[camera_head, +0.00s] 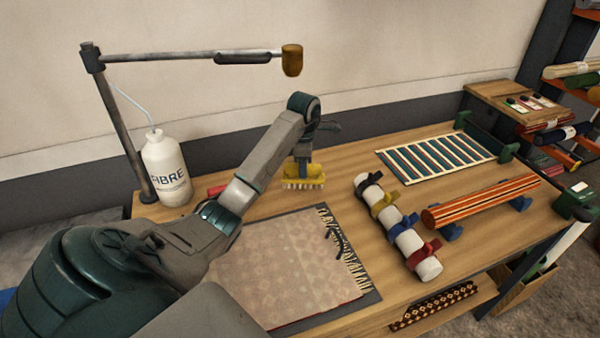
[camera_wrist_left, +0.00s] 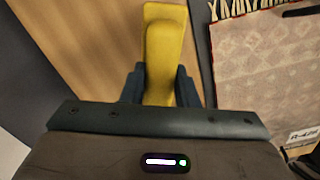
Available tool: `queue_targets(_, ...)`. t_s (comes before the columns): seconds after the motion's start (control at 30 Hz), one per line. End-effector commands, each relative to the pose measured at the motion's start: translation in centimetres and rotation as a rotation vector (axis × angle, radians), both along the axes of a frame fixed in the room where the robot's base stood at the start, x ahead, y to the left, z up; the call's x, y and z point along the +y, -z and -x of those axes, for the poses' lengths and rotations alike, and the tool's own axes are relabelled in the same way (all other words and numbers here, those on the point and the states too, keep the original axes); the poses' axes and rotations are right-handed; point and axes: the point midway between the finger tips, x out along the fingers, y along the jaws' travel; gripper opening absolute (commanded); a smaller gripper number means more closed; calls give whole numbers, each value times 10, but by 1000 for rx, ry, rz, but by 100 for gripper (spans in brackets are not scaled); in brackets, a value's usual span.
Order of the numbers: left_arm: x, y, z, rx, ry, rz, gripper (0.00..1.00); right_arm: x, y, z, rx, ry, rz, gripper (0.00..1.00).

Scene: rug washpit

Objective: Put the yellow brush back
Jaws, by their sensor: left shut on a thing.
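The yellow brush (camera_head: 303,174) has pale bristles pointing down. My left gripper (camera_head: 303,160) is shut on it, near the back edge of the wooden table. In the head view the brush appears at or a little above the table top; I cannot tell whether the bristles touch it. In the left wrist view the yellow brush (camera_wrist_left: 163,50) sits between the two dark fingers (camera_wrist_left: 161,86), its long yellow body reaching away from the wrist. My right gripper is in neither view.
A patterned rug piece (camera_head: 290,268) lies on a dark mat in front.

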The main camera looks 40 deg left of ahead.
Motion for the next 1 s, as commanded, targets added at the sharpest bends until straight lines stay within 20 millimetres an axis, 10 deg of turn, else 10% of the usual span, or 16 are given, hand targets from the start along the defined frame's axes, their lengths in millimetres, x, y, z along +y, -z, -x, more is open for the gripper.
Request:
queue_targets(0.9, 27, 41, -16, -1, 2, -1, 2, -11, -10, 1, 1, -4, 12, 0)
queue_targets(0.93, 27, 40, -16, 0, 2, 0, 31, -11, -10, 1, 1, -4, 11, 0)
queue_targets(1.0, 27, 40, -16, 0, 2, 0, 45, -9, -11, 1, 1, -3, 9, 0)
